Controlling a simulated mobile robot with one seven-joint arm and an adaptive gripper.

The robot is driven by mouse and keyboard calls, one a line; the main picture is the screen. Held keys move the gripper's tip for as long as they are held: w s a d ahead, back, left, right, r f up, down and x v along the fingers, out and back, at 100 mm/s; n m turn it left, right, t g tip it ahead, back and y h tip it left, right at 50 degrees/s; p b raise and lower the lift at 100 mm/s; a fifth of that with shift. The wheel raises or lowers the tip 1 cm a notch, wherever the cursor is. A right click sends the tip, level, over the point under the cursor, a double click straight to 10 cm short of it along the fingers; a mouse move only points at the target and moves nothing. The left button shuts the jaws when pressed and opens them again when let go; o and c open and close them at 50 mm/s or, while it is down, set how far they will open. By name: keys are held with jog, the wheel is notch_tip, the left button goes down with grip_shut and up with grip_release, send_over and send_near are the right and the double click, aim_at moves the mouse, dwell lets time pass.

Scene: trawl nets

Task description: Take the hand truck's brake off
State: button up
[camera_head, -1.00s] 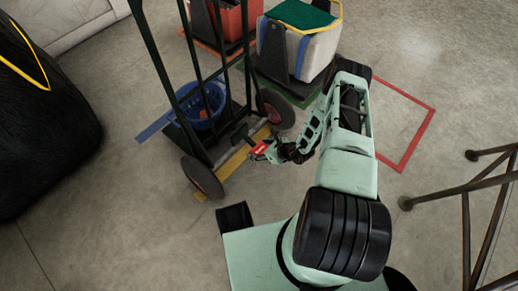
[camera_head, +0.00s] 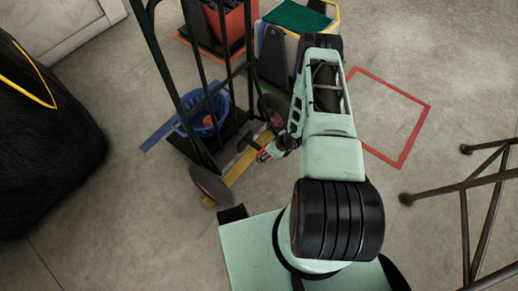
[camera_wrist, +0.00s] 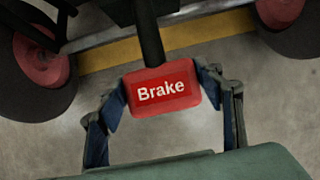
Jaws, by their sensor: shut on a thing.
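The hand truck has a dark green frame (camera_head: 158,58) and stands left of centre in the head view. Its near wheel (camera_head: 212,186) and far wheel show there, and both wheels flank the wrist view. A red pad marked "Brake" (camera_wrist: 162,88) sits on the end of a dark lever (camera_wrist: 147,32) between the wheels. My gripper (camera_wrist: 165,98) is shut on this pad, with one finger at each side. In the head view, my gripper (camera_head: 264,156) is low behind the truck, partly hidden by my arm; only a little red shows at its tip.
A blue basket (camera_head: 204,115) shows behind the truck's bars. A red crate (camera_head: 233,22) and a bin with a green top (camera_head: 296,16) stand beyond. A big black bag (camera_head: 45,140) is at left, a brown metal frame (camera_head: 465,215) at right. The red-outlined floor square (camera_head: 403,155) is empty.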

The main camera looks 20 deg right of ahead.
aim_at(261, 148)
jog(key=shift+w+a+r+g+h, duration=0.15)
jog(key=shift+r+g+h, duration=0.15)
jog(key=shift+r+g, duration=0.15)
jog(key=shift+w+r+g+h, duration=0.1)
jog(key=shift+r+g+h, duration=0.25)
jog(key=shift+r, duration=0.2)
jog(key=shift+r+p, duration=0.2)
jog(key=shift+p, duration=0.1)
jog(key=shift+w+a+r, duration=0.15)
jog(key=shift+w+r, duration=0.05)
jog(key=shift+r, duration=0.25)
jog(key=shift+w+a+r, duration=0.15)
jog(key=shift+w+r, duration=0.05)
jog(key=shift+r, duration=0.25)
jog(key=o, duration=1.7)
jog(key=shift+s, duration=0.1)
jog(key=v, duration=1.2)
